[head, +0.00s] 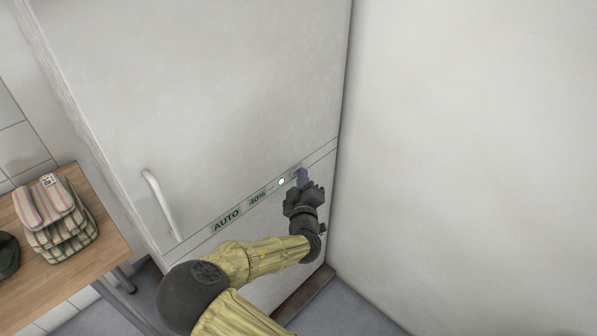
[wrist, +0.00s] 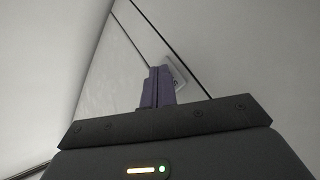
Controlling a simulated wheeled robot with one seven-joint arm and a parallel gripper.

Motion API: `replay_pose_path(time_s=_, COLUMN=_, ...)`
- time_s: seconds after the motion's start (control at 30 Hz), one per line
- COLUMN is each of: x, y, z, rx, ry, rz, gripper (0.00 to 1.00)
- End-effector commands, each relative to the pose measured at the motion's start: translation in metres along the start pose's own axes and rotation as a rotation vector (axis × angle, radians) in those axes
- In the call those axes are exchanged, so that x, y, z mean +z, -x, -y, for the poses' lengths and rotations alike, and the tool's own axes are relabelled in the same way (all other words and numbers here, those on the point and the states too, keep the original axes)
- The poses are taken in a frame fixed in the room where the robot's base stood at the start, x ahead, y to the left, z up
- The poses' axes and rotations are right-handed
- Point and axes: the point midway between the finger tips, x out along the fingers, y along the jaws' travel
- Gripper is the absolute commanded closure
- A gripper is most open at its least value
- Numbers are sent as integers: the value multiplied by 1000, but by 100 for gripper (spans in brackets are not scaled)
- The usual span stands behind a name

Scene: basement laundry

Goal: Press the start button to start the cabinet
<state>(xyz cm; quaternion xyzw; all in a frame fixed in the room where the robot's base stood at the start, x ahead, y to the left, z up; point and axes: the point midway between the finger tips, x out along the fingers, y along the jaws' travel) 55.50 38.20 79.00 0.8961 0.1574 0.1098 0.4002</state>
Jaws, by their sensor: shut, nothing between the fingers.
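The cabinet (head: 215,85) is tall and pale, with a control strip across its front. The strip shows a dark "AUTO" label (head: 227,219), a "40%" display (head: 258,198) and a lit green-white light (head: 281,181). My gripper (head: 302,176) is at the right end of the strip, its purple fingers shut and empty. In the wrist view, the shut fingers (wrist: 158,86) point at a small pale plate with a dark mark (wrist: 179,74), which looks like the start button. The fingers partly cover it. I cannot tell whether they touch it. In the head view that spot is hidden by my gripper.
A white door handle (head: 162,205) stands out at the cabinet's lower left. A wooden table (head: 95,240) with folded striped cloths (head: 55,215) is at the left. A plain wall (head: 465,130) rises close to the right of my gripper.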

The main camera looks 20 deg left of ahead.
Motion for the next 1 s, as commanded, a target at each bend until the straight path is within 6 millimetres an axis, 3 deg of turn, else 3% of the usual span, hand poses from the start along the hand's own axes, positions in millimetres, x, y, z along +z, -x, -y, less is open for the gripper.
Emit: replay_pose_path(time_s=1.0, x=11, y=15, z=-11, rx=1, ry=1, rz=0, gripper=100)
